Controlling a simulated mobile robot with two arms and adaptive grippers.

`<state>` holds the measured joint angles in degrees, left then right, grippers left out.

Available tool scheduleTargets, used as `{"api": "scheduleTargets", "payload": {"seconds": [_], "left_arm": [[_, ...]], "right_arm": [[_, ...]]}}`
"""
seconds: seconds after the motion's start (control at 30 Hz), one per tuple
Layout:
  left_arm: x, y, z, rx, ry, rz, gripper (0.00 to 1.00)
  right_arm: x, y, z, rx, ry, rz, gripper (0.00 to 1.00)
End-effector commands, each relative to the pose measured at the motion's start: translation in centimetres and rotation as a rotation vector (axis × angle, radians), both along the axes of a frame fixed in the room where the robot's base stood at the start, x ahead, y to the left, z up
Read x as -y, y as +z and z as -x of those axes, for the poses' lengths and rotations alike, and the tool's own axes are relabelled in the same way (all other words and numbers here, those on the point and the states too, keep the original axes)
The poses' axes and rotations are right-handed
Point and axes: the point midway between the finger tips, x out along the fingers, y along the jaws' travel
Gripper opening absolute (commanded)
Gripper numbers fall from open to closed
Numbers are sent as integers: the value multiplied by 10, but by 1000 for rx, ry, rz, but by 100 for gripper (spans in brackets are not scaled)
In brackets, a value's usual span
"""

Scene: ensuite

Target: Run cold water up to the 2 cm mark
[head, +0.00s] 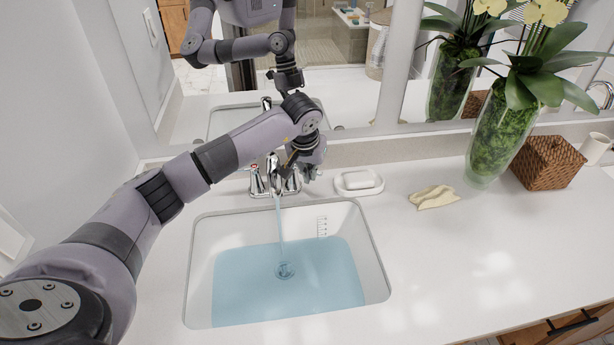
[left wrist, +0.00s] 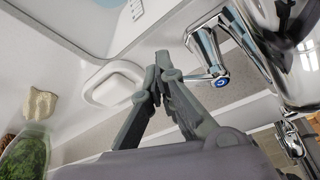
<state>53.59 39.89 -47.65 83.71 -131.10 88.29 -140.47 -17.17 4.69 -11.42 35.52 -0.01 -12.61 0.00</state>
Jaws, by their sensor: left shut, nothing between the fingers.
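The sink basin (head: 205,250) holds a pool of blue water (head: 290,290). A stream (head: 281,225) runs from the chrome faucet (head: 273,170) into it. The graduated scale (head: 322,227) is on the basin's back wall, with the water edge near its lower end; its numbers are too small to read. The scale also shows in the left wrist view (left wrist: 135,10). My left gripper (head: 312,174) is at the faucet's right side. In the left wrist view its fingers (left wrist: 163,62) are shut and empty, beside the blue-marked cold handle (left wrist: 221,82); contact is unclear. My right gripper is out of view.
A white soap dish with soap (head: 359,182) sits right of the faucet. A mirror is behind; the counter's right front is clear.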

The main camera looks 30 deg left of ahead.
Motion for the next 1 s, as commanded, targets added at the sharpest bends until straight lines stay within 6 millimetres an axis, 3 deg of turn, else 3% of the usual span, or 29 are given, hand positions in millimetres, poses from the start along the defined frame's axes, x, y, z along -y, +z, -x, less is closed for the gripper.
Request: {"api": "scheduleTargets", "payload": {"seconds": [1.0], "left_arm": [[6, -1, -29, 0, 375, 1, 0]], "right_arm": [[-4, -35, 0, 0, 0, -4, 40]]}}
